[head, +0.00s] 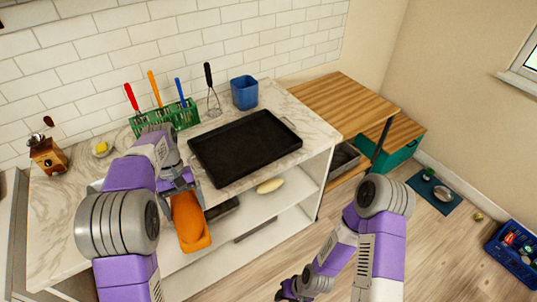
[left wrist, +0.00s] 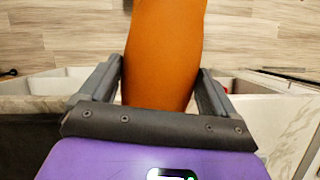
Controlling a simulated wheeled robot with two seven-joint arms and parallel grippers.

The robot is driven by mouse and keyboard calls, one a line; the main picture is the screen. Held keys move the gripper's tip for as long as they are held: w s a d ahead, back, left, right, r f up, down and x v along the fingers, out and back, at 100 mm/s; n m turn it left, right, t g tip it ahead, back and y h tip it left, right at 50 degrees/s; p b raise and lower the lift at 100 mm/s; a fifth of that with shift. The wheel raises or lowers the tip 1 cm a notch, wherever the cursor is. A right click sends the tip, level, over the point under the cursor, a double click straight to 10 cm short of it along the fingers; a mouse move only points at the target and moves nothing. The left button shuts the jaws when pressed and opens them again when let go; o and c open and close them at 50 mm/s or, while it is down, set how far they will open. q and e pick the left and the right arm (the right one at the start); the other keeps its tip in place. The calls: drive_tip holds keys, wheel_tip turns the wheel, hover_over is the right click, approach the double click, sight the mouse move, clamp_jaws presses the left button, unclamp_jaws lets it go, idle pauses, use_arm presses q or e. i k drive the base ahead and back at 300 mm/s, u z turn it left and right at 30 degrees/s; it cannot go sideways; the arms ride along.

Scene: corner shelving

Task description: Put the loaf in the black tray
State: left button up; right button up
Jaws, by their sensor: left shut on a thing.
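The loaf (head: 188,222) is orange-brown and long. My left gripper (head: 181,186) is shut on one end of it, and the loaf hangs in front of the counter's front edge, left of and below the tray. In the left wrist view the loaf (left wrist: 165,45) lies between the two fingers and runs out of the top of the picture. The black tray (head: 246,148) is flat, rectangular and empty, on the marble counter. My right arm reaches down at the bottom of the head view; its gripper (head: 288,291) is small and partly cut off there.
A green basket (head: 165,120) with utensils, a whisk (head: 212,95) and a blue cup (head: 244,92) stand behind the tray. A pale oval thing (head: 270,185) lies on the shelf below.

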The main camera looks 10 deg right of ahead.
sight(236, 156)
drive_tip(key=u, duration=0.4)
drive_tip(key=k, duration=0.2)
drive_tip(key=z, duration=1.55)
drive_tip(key=i, duration=1.15)
drive_tip(key=u, duration=1)
drive_tip(key=i, duration=0.5)
drive_tip(key=u, duration=0.45)
